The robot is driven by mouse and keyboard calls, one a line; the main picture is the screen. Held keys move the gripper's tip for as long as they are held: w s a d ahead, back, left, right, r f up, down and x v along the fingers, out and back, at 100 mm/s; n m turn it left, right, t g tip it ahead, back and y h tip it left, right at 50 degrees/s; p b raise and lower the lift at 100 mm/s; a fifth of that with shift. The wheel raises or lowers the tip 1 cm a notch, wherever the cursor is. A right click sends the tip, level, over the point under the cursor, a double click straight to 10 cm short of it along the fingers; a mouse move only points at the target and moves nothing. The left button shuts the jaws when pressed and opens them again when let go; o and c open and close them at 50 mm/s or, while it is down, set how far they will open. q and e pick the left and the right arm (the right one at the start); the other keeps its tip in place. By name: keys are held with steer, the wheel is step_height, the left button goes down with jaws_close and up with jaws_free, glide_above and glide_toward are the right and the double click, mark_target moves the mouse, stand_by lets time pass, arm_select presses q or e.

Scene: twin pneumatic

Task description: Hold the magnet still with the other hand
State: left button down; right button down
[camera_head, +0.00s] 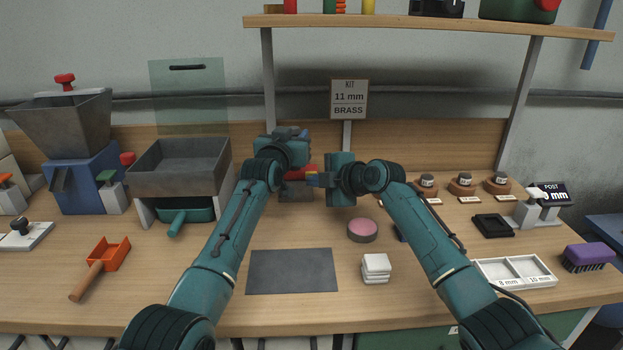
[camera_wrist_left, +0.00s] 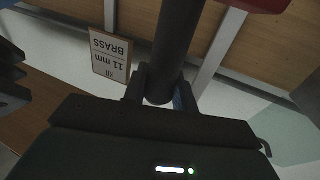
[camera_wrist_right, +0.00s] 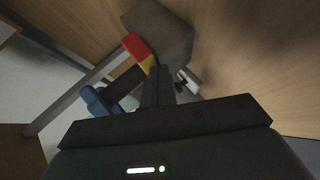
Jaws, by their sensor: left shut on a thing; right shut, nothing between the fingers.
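A red block with a yellow end (camera_head: 300,173), which may be the magnet, sits at the back middle of the bench. It also shows in the right wrist view (camera_wrist_right: 138,47), beside a dark grey block (camera_wrist_right: 162,34). My left gripper (camera_wrist_left: 161,96) is shut on a dark cylinder (camera_wrist_left: 176,45); in the head view this gripper (camera_head: 296,140) is above and behind the red piece. My right gripper (camera_wrist_right: 158,85) is shut and empty, its fingertips close to the yellow end; I cannot tell whether they touch. A blue part (camera_wrist_right: 98,100) shows near them.
A sign (camera_head: 349,99) reading "KIT 11 mm BRASS" stands behind the grippers. A grey mat (camera_head: 291,271), a pink-topped round pad (camera_head: 362,231) and stacked white squares (camera_head: 376,267) lie in front. A grey hopper tray (camera_head: 180,163) stands left, a white divided tray (camera_head: 515,272) right.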

steer(key=shift+s, duration=0.1)
stand_by(0.3)
steer(key=shift+s, duration=0.95)
steer(key=shift+s, duration=0.1)
steer(key=shift+s, duration=2.45)
arm_select(q)
steer(key=c, duration=1)
jaws_free()
steer(key=shift+c, duration=0.2)
